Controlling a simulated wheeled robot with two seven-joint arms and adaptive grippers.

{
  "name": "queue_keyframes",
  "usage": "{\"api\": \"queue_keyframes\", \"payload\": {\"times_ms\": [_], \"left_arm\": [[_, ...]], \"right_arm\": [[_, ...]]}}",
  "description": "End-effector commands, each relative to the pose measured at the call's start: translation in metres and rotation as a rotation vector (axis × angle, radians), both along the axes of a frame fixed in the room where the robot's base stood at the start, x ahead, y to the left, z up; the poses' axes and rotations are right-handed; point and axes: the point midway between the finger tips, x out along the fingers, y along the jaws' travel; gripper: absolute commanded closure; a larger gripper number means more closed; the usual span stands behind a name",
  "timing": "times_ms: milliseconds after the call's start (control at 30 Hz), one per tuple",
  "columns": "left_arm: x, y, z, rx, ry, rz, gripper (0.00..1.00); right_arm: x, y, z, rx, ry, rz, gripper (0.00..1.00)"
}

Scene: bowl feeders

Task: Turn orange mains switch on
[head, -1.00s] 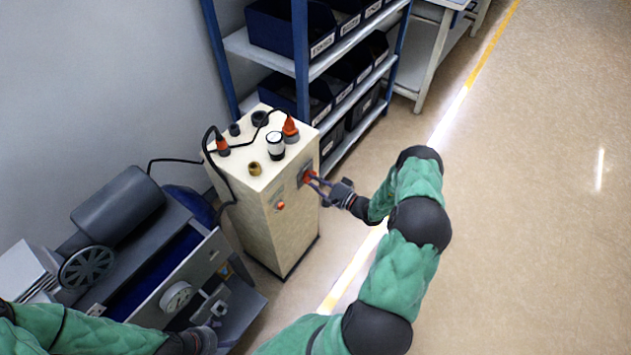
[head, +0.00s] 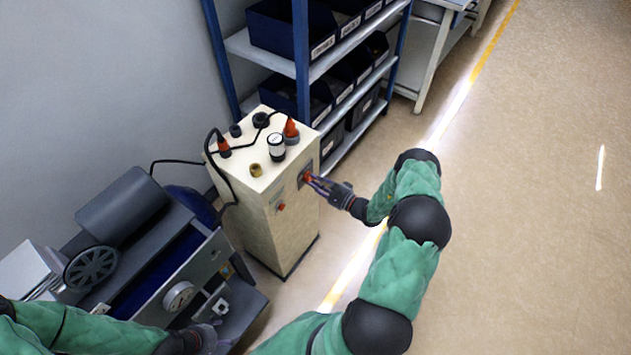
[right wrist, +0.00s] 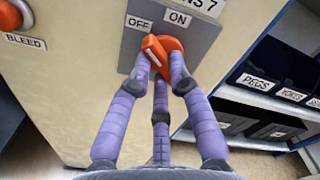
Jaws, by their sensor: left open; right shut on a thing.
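The orange mains switch (right wrist: 160,50) is a rotary knob on a grey plate (right wrist: 205,40) with OFF and ON labels. Its raised bar tilts up and left, with its upper end near OFF. In the head view the switch (head: 307,177) is on the right face of the cream cabinet (head: 285,235). My right gripper (right wrist: 162,72) is shut on the switch, its purple fingers around the knob and hiding its lower part. It also shows in the head view (head: 316,183). My left gripper (head: 206,338) is open at the bottom left, partly cut off by the frame edge.
An orange BLEED knob (right wrist: 12,14) sits left of the switch. The cabinet top carries cables, orange plugs and a gauge (head: 276,146). A grey machine (head: 150,250) stands to the left. A blue shelf with bins (head: 350,60) stands behind. The floor (head: 530,220) at right is clear.

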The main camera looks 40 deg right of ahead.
Motion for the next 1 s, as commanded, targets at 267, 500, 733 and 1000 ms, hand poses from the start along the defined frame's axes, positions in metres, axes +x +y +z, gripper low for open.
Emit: {"api": "queue_keyframes", "payload": {"times_ms": [267,500,733,1000], "left_arm": [[0.0,0.0,0.006,0.0,0.0,0.0,0.3],[0.0,0.0,0.011,0.0,0.0,0.0,0.3],[0.0,0.0,0.014,0.0,0.0,0.0,0.3],[0.0,0.0,0.016,0.0,0.0,0.0,0.3]], "right_arm": [[-0.001,0.001,0.001,0.254,0.075,-0.002,1.0],[-0.001,0.001,0.001,0.47,0.138,-0.002,1.0],[-0.001,0.002,0.002,0.653,0.191,-0.002,1.0],[-0.001,0.002,0.002,0.799,0.233,-0.002,1.0]]}}
